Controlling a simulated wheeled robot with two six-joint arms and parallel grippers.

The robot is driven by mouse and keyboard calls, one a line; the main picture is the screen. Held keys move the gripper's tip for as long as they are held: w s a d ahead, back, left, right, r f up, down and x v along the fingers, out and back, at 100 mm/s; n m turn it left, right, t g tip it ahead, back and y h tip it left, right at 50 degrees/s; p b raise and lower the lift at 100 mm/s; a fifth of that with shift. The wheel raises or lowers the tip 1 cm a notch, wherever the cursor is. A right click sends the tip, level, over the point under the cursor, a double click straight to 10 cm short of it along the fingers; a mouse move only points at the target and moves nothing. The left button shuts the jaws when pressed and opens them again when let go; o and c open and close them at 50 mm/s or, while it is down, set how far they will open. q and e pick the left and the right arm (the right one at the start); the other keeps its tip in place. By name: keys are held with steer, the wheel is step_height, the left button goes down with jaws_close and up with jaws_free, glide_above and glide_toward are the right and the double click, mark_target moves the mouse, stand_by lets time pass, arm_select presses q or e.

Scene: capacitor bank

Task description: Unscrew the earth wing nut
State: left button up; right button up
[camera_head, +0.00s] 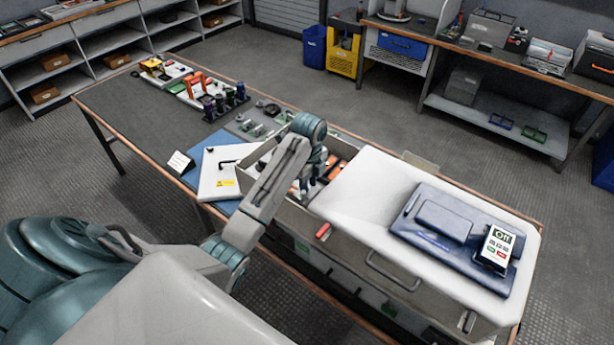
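A grey-white cabinet (345,218) lies on the long bench, with an open section at its left end. My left arm reaches over this open section from the left. My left gripper (303,193) points down into it, near its front wall. The gripper is small and dark here, so I cannot tell whether its fingers are open or shut, or whether they touch anything. Orange parts (334,170) show inside the open section, just right of the gripper. I cannot make out the earth wing nut; my arm and the cabinet wall hide part of the inside. My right gripper is not in view.
A white panel with a yellow label (216,172) lies on a blue mat left of the cabinet. A dark blue case (452,236) and a device marked "Off" (497,246) rest on the cabinet top. Trays of parts (195,88) fill the bench's far end.

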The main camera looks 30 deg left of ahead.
arm_select(q)
steer(key=shift+d+f, duration=0.1)
steer(key=shift+c, duration=0.3)
jaws_close()
